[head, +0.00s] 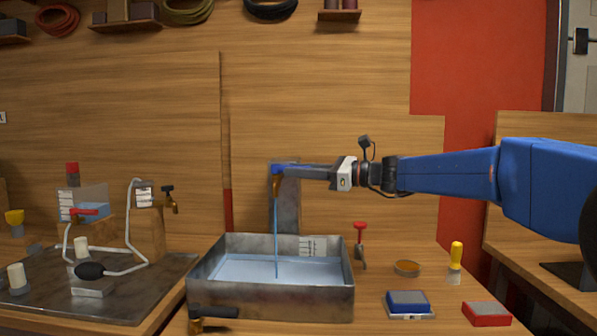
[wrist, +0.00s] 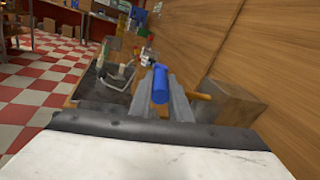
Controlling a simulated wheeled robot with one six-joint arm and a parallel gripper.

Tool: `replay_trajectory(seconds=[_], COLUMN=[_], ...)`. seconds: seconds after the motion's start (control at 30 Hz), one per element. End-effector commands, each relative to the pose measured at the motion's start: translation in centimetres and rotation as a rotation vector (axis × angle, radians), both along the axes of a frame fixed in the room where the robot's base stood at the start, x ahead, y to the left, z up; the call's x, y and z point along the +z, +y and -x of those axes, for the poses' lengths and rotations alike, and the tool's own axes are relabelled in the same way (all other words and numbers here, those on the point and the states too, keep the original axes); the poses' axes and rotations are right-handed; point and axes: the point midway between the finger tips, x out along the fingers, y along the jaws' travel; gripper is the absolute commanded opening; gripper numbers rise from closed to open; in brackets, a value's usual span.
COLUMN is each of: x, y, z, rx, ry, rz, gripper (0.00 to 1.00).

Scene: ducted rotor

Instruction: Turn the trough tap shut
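The trough tap (head: 277,182) is brass with a blue handle, on a grey metal post behind the trough (head: 270,301). A thin stream of water (head: 276,235) runs from it into the trough, which holds shallow water. My gripper (head: 281,171) reaches in from the right at the tap's top. In the wrist view the blue handle (wrist: 160,84) lies between the two grey fingers (wrist: 160,95), which appear to press on its sides. The fingers partly hide the tap in the head view.
A red-handled tap (head: 360,235), a shallow amber dish (head: 407,268), a yellow-handled tool (head: 456,256), and blue (head: 408,300) and red (head: 487,312) blocks are right of the trough. A black-handled tap (head: 208,315) lies in front. Glass and tubing (head: 105,225) stand left.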

Motion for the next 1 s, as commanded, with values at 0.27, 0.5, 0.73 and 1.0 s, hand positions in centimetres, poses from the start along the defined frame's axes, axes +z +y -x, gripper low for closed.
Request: replay_trajectory(seconds=[0.27, 0.5, 0.73, 1.0], x=[-0.1, -0.1, 0.0, 0.0], y=[-0.1, -0.3, -0.3, -0.4], z=[-0.4, -1.3, -1.9, -1.9], rx=[0.039, 0.172, 0.272, 0.298], ry=[0.000, 0.000, 0.000, -0.001], rz=[0.001, 0.000, -0.001, -0.001], gripper=[0.00, 0.00, 0.00, 0.00])
